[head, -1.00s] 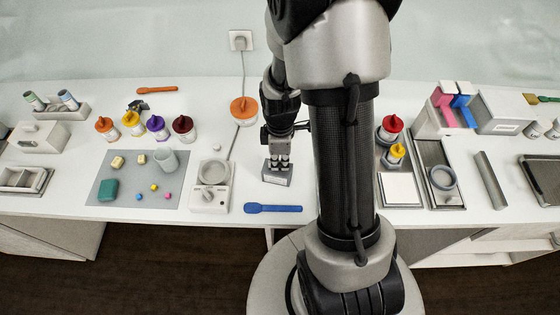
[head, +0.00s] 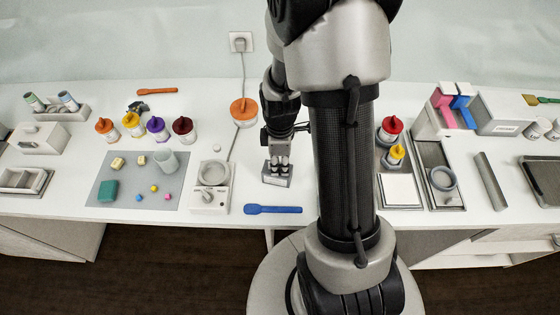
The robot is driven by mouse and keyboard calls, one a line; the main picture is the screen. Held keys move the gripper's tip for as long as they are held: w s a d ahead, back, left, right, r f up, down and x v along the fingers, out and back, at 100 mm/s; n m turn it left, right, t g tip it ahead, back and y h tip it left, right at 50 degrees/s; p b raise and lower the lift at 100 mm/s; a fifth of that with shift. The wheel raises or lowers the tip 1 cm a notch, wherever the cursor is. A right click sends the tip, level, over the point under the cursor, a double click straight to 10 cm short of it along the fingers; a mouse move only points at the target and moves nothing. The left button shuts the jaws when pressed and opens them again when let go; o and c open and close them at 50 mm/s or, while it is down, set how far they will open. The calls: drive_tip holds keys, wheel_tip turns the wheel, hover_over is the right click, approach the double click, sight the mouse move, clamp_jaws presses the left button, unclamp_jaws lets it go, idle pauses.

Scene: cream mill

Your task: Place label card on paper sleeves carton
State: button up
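My gripper (head: 278,163) points down at the middle of the bench, at a small grey block (head: 276,181) with a dark marking on its front. The fingers are small and dark here, and I cannot tell whether they are open or shut, or whether they touch the block. I cannot make out a separate label card near the fingers. A pale carton (head: 490,117) with a small printed label on its front stands at the back right; the print is too small to read, so I cannot confirm that it is the paper sleeves carton.
A blue spatula (head: 273,209) lies in front of the gripper and a white scale (head: 209,197) stands to its left. An orange-lidded jar (head: 244,110) is behind. Pink and blue items (head: 452,105) stand beside the carton. My arm hides part of the bench.

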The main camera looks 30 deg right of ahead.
wheel_tip(320, 180, up, 12)
drive_tip(key=r+p, duration=0.1)
drive_tip(key=p, duration=0.2)
wheel_tip(320, 180, up, 9)
drive_tip(key=m+t, duration=0.2)
drive_tip(key=m, duration=0.2)
hover_over(280, 163)
drive_tip(key=s+a, duration=0.3)
drive_tip(key=a, duration=0.2)
drive_tip(key=s+a+r+m+t, duration=0.2)
drive_tip(key=s+a+r+m, duration=0.4)
drive_tip(key=s, duration=0.4)
drive_tip(key=shift+r+m+t, duration=0.3)
drive_tip(key=shift+r+m, duration=0.25)
drive_tip(key=shift+m, duration=0.05)
